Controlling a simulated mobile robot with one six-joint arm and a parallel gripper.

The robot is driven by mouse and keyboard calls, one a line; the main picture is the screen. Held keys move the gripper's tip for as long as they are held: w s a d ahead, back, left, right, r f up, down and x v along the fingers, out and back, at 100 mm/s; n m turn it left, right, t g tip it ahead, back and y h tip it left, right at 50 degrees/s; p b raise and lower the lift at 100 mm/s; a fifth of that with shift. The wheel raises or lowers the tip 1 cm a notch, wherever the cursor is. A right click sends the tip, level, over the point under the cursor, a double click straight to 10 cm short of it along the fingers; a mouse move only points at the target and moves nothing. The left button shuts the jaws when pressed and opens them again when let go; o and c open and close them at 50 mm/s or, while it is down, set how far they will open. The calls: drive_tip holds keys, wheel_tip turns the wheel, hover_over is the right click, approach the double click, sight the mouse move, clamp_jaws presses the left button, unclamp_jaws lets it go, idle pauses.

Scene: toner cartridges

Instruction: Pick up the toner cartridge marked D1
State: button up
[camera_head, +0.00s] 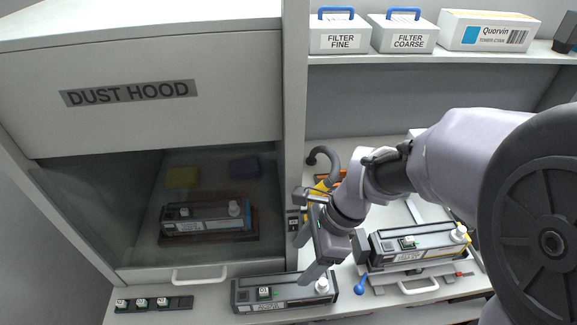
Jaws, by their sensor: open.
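A dark grey toner cartridge (285,305) lies on the counter in front of the dust hood. It has a white cap at its right end and a small white tag that seems to read D1, though the print is tiny. My gripper (318,275) is open and empty, pointing down just above and behind the right part of this cartridge. A second cartridge (205,217) sits behind the hood's glass. A third cartridge (415,245) rests on a stand at the right. I cannot read the tags of these two for certain.
The dust hood (190,150) has its glass front down, with a handle (199,275) below. A dark strip with small white tags (180,302) lies at front left. A blue-headed tool (361,284) lies right of the front cartridge. Filter boxes (340,38) stand on the shelf.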

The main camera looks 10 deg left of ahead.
sight(286, 286)
drive_tip(key=b+x, duration=0.1)
drive_tip(key=x, duration=0.2)
drive_tip(key=b+x, duration=0.1)
drive_tip(key=x, duration=0.2)
drive_tip(key=d+b+x, duration=0.1)
drive_tip(key=b+x, duration=0.1)
drive_tip(key=x, duration=0.1)
drive_tip(key=shift+s+a+f, duration=0.1)
drive_tip(key=shift+s+f, duration=0.15)
drive_tip(key=shift+f, duration=0.3)
drive_tip(key=b+x, duration=0.3)
drive_tip(key=x, duration=0.3)
drive_tip(key=shift+a+f, duration=0.15)
clamp_jaws()
